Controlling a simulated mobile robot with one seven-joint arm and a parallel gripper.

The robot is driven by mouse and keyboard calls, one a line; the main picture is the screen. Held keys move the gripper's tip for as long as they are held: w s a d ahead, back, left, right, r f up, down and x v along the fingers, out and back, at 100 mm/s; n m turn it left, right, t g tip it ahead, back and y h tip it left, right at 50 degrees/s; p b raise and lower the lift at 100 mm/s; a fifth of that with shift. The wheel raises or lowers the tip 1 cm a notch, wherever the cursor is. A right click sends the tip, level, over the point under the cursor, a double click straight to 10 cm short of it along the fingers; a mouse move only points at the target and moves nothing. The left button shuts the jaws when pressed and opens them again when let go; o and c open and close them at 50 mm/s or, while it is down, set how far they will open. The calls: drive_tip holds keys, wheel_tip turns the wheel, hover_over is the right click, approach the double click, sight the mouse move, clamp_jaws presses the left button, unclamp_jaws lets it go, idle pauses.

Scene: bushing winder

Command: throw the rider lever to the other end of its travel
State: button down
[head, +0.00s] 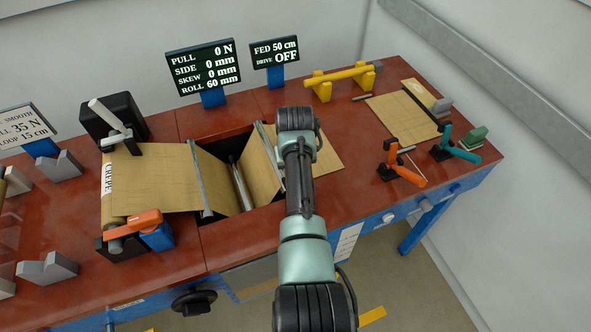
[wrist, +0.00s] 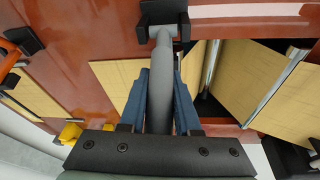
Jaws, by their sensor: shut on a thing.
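The rider lever (wrist: 162,60) is a plain grey bar in the wrist view. Its far end sits in a black bracket (wrist: 163,14) on the red table top. My gripper (wrist: 161,78) has its blue fingers on both sides of the bar, shut on it, and the bar runs back between them towards the palm. In the head view my arm covers the lever and the fingers.
Brown crepe web (head: 160,180) runs into an open pit with steel rollers (head: 201,178), left of my arm. Orange (head: 403,170) and teal (head: 461,152) clamps stand at right, a yellow stand (head: 343,81) behind. Display signs (head: 203,69) stand at the back.

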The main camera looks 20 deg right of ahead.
drive_tip(key=c, duration=0.6)
unclamp_jaws()
drive_tip(key=shift+w+f, duration=0.1)
drive_tip(key=b+v, duration=0.1)
drive_tip(key=v, duration=1.2)
